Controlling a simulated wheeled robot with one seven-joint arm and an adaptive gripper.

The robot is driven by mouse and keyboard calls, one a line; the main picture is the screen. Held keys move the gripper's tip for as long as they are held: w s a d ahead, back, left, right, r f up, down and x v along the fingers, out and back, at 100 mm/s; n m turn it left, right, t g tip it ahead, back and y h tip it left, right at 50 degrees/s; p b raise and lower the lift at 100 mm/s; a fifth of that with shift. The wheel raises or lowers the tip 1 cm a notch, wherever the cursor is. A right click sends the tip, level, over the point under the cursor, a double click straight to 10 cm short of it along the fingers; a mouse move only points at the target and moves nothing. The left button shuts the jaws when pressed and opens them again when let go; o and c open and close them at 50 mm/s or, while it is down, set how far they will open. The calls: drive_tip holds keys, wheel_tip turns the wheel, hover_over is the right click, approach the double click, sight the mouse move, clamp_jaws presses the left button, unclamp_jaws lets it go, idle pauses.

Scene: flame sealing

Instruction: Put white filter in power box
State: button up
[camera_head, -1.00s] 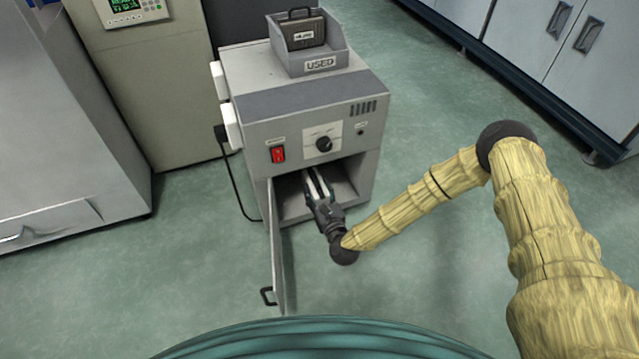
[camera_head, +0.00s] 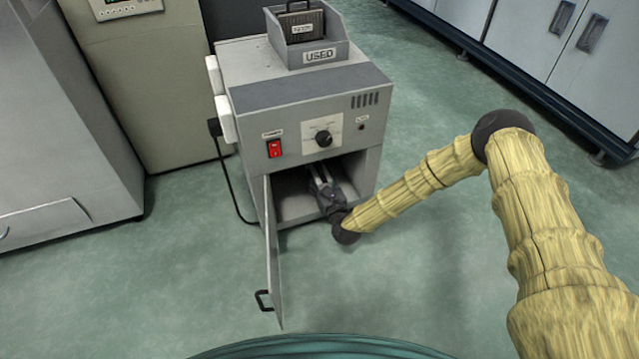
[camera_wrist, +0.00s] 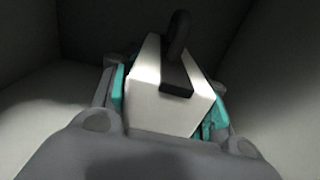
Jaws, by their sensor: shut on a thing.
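The power box (camera_head: 240,113) is a grey cabinet with a red switch, a dial and an open lower compartment. Its door (camera_head: 272,265) hangs open at the left. My gripper (camera_head: 322,180) is inside the compartment and largely in shadow. In the wrist view, my gripper (camera_wrist: 165,112) is shut on the white filter (camera_wrist: 160,112), a white block with a dark handle on top. Teal pads press on both its sides. In the head view, the filter is hard to make out in the shadow. Whether it touches the compartment floor cannot be told.
A grey bin marked USED (camera_head: 308,58), holding a dark filter, stands on top of the power box. A cable runs down the left side. A large grey cabinet (camera_head: 60,130) stands at left. Green floor (camera_head: 420,265) is clear in front.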

drive_tip(key=shift+f, duration=0.4)
drive_tip(key=shift+f, duration=0.1)
drive_tip(key=o, duration=1.2)
drive_tip(key=shift+r, duration=0.2)
drive_tip(key=shift+s+r, duration=0.1)
drive_tip(key=shift+p+v, duration=3.1)
drive_tip(key=shift+v, duration=2.8)
